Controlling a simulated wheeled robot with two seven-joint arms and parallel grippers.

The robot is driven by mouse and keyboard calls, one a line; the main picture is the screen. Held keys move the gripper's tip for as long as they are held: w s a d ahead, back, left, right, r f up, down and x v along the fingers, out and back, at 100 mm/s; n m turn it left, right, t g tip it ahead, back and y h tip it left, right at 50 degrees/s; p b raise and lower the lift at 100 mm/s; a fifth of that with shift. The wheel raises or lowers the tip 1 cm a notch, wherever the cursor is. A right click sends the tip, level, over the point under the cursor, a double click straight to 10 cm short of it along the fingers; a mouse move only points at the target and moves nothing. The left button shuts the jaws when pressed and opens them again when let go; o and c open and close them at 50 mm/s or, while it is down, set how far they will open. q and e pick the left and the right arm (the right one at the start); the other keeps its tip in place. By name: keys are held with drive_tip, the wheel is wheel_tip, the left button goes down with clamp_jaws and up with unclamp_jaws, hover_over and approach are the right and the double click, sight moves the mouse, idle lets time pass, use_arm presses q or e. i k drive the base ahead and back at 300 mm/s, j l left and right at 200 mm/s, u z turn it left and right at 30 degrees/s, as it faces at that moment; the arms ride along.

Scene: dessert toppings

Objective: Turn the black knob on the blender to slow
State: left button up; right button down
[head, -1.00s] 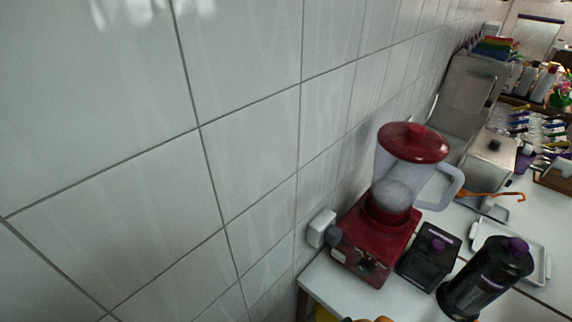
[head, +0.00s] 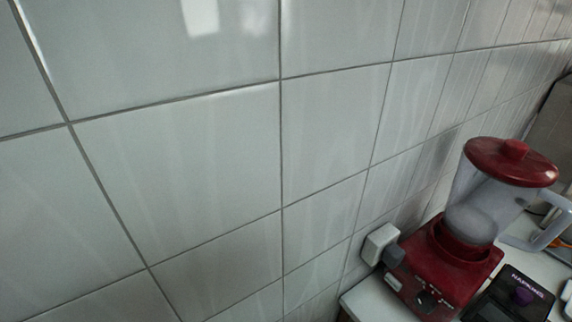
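The blender stands upright on the white counter at the lower right of the head view. It has a red base (head: 447,262), a clear jar with a handle, and a red lid (head: 511,161). A small dark knob (head: 424,299) sits on the front face of the base, with pale markings beside it. The markings are too small to read, so I cannot tell the knob's setting. Neither of my grippers is in view.
A white wall socket with a dark plug (head: 379,245) is on the tiled wall left of the blender. The counter's left end (head: 372,302) is bare. White tiled wall fills the left.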

sight(424, 301)
drive_tip(key=z, duration=1.5)
